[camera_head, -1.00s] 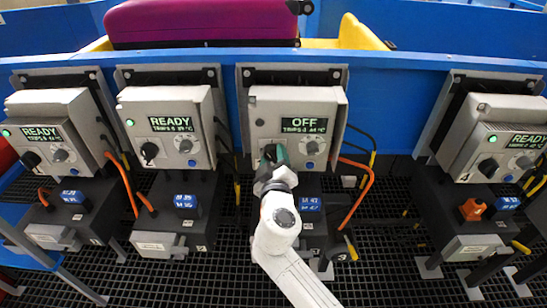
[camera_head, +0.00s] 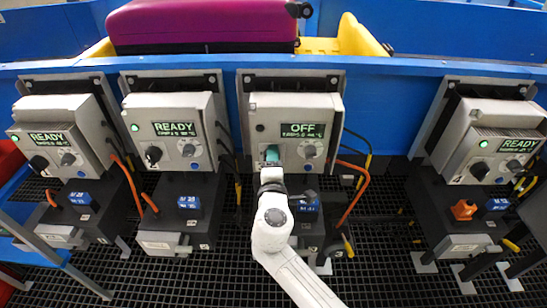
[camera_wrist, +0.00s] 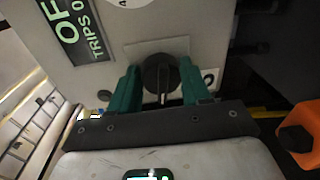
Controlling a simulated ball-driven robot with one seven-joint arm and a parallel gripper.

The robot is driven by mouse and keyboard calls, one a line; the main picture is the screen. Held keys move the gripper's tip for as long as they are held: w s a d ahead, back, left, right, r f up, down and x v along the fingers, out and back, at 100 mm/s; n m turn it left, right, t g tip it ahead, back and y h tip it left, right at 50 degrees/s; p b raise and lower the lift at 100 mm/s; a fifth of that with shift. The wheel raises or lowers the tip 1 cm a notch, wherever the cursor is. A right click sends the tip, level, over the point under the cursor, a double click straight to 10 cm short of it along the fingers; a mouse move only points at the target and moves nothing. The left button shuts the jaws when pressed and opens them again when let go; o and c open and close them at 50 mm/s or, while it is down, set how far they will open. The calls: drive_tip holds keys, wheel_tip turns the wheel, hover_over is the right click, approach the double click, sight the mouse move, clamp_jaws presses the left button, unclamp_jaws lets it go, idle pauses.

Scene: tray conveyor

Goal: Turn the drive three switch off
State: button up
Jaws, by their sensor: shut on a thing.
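The drive three box (camera_head: 325,105) is the grey box in front of my gripper, third from the left. My gripper (camera_head: 270,154) is at the lower left of the box face and shut on this switch. In the head view the fingers hide the switch.
Similar boxes stand on both sides, with displays reading READY: the far left one (camera_head: 84,115), the second (camera_head: 195,107) and the right one (camera_head: 515,120). Orange cables (camera_head: 355,190) hang beside the boxes. A blue rail (camera_head: 390,85) runs behind, and dark grating (camera_head: 370,270) lies below.

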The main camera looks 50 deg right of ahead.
drive_tip(key=shift+a+n+p, duration=0.1)
drive_tip(key=shift+n+p, duration=0.3)
drive_tip(key=shift+n, duration=0.5)
drive_tip(key=o, duration=1.1)
drive_tip(key=shift+c, duration=0.2)
drive_tip(key=v, duration=1)
drive_tip(key=shift+s+a, duration=0.15)
drive_tip(key=shift+a, duration=0.2)
